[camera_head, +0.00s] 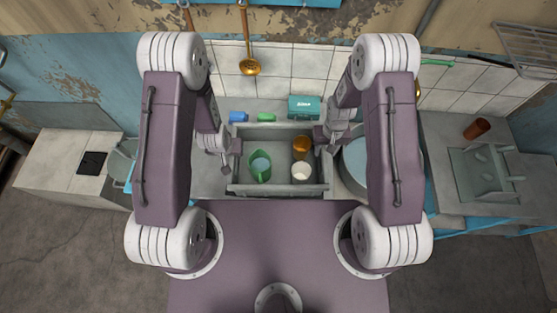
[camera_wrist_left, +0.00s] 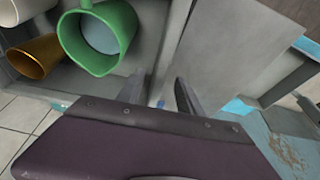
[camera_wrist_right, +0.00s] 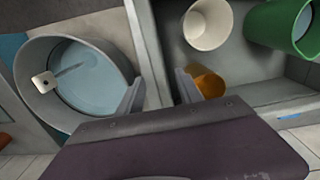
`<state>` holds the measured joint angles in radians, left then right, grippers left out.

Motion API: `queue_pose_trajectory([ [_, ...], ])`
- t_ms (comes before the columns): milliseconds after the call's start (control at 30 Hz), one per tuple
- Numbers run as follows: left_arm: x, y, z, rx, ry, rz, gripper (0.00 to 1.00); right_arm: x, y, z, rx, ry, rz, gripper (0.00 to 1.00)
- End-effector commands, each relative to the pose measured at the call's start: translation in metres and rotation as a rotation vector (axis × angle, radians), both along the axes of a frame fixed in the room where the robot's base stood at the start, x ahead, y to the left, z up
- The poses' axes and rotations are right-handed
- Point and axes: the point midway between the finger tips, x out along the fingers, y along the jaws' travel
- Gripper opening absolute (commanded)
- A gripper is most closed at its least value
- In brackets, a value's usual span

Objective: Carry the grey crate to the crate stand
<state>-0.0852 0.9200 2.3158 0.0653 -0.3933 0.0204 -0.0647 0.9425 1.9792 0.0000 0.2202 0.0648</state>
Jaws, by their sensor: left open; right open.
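The grey crate (camera_head: 278,190) sits on the counter in front of me. It holds a green jug (camera_head: 260,166), an orange-brown cup (camera_head: 302,146) and a white cup (camera_head: 301,171). My left gripper (camera_head: 232,150) is at the crate's left wall, and my right gripper (camera_head: 322,139) is at its right wall. In the left wrist view the open fingers (camera_wrist_left: 160,95) lie on either side of the wall's line. In the right wrist view the open fingers (camera_wrist_right: 159,93) also straddle a wall. I cannot tell whether they touch it. I cannot identify the crate stand for certain.
A round basin (camera_head: 372,165) stands close to the crate's right. Behind the crate are a teal box (camera_head: 304,107), a blue cup (camera_head: 238,117) and a small green item (camera_head: 266,117). A grey rack (camera_head: 485,172) and brown cup (camera_head: 477,129) are on the right counter.

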Motion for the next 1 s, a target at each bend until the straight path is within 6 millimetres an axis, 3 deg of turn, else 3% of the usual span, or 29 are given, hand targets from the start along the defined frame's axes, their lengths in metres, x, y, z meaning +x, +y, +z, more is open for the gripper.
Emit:
queue_pose_trajectory([
  [233, 0.008, 0.000, -0.027, 0.000, 0.000, 0.001, 0.43, -0.001, 0.000, -0.028, 0.000, 0.002, 0.000, 0.43],
  [567, 0.009, 0.000, -0.030, 0.000, 0.000, 0.001, 0.43, 0.000, 0.000, -0.032, 0.000, -0.001, 0.000, 0.43],
  [733, 0.009, 0.000, -0.030, 0.000, 0.000, 0.001, 0.01, 0.000, 0.000, -0.031, 0.000, 0.000, 0.000, 0.01],
  [1000, 0.009, 0.000, -0.030, 0.000, -0.001, 0.001, 0.00, 0.000, 0.000, -0.031, 0.000, 0.000, 0.000, 0.00],
])
